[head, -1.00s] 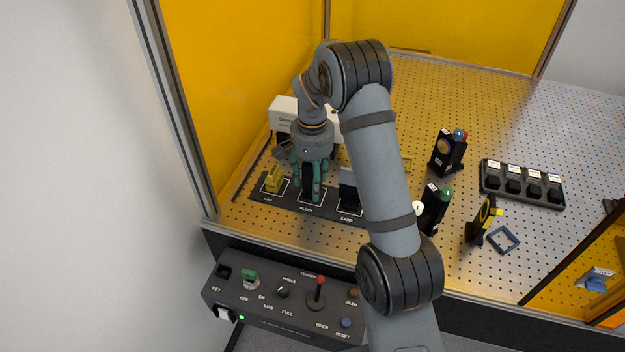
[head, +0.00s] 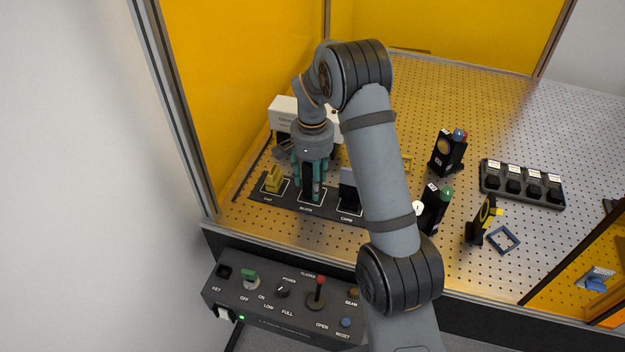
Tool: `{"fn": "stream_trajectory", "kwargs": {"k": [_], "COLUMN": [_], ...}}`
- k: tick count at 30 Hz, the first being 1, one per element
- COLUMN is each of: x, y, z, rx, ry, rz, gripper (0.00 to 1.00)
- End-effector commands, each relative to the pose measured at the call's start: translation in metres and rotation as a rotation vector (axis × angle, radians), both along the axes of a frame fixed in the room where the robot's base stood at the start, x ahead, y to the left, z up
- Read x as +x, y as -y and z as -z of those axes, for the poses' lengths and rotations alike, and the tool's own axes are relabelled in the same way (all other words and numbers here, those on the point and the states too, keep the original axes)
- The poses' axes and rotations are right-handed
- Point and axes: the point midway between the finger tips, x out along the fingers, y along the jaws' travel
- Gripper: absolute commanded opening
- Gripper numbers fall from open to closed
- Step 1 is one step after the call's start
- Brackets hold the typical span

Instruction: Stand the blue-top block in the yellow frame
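My gripper (head: 309,190) points down over the BLOCK place of the dark labelled tray (head: 260,203). Its teal fingers stand on either side of a black block (head: 308,178). The top of this block is hidden under the gripper, so I cannot see whether it is blue. I cannot tell whether the fingers press on it or whether it is clear of the tray.
On the tray stand a yellow piece (head: 273,179) left of the gripper and a dark card holder (head: 348,190) to the right. Black mounts with red-blue (head: 447,155) and green (head: 435,207) knobs, a blue frame (head: 503,240) and a black rack (head: 521,185) stand right of my arm. A control panel (head: 285,300) is in front.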

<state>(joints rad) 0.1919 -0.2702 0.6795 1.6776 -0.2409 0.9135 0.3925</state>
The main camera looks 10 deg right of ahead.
Motion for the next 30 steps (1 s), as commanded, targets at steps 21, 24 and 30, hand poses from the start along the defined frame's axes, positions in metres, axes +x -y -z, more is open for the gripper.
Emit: {"fn": "stream_trajectory", "kwargs": {"k": [21, 24, 30], "x": [0.002, 0.001, 0.001], "y": [0.000, 0.000, 0.000], "z": [-0.046, -0.064, -0.092], "rx": [0.000, 0.000, 0.000], "ry": [0.006, 0.004, 0.002], "rz": [0.000, 0.000, 0.001], "gripper": [0.56, 0.56, 0.56]}}
